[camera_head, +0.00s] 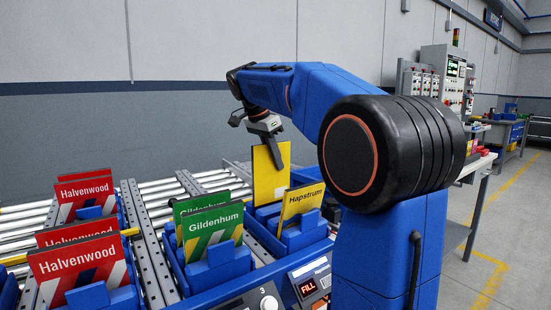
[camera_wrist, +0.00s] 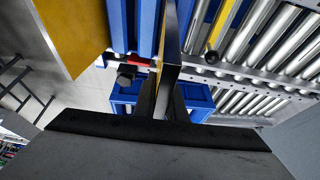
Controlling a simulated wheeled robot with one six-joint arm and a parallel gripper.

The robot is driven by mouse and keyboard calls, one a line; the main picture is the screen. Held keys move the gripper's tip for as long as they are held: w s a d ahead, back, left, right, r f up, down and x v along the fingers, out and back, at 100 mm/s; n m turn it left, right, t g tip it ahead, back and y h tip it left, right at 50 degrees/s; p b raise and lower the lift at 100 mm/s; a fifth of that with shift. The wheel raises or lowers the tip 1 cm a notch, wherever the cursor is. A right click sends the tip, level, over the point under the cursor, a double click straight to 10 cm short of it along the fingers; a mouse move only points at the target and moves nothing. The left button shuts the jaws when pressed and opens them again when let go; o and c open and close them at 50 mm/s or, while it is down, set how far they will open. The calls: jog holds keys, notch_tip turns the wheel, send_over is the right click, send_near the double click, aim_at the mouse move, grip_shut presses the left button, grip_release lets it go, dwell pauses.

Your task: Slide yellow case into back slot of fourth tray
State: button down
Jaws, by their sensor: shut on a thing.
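My gripper (camera_head: 268,133) is shut on the top edge of a plain-faced yellow case (camera_head: 268,175), which hangs upright below it. In the wrist view this case (camera_wrist: 173,45) shows nearly edge-on between the fingers. The case is over the rear part of the right-hand blue tray (camera_head: 315,238), its lower edge close to the back holder; I cannot tell whether it is inside the slot. A second yellow case (camera_head: 299,203), labelled Hapstrum, leans in the front slot of that tray, and it fills the upper left of the wrist view (camera_wrist: 75,35).
Green Gildenhum cases (camera_head: 212,230) stand in the tray to the left. Red Halvenwood cases (camera_head: 78,262) stand farther left. Metal rollers (camera_head: 155,200) run behind the trays. A panel with a lit FILL display (camera_head: 307,287) is in front. A grey wall is behind.

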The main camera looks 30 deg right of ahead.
jog(key=shift+f, duration=3.55)
jog(key=c, duration=1.3)
grip_release()
jog(key=shift+c, duration=0.2)
notch_tip(320, 180, up, 8)
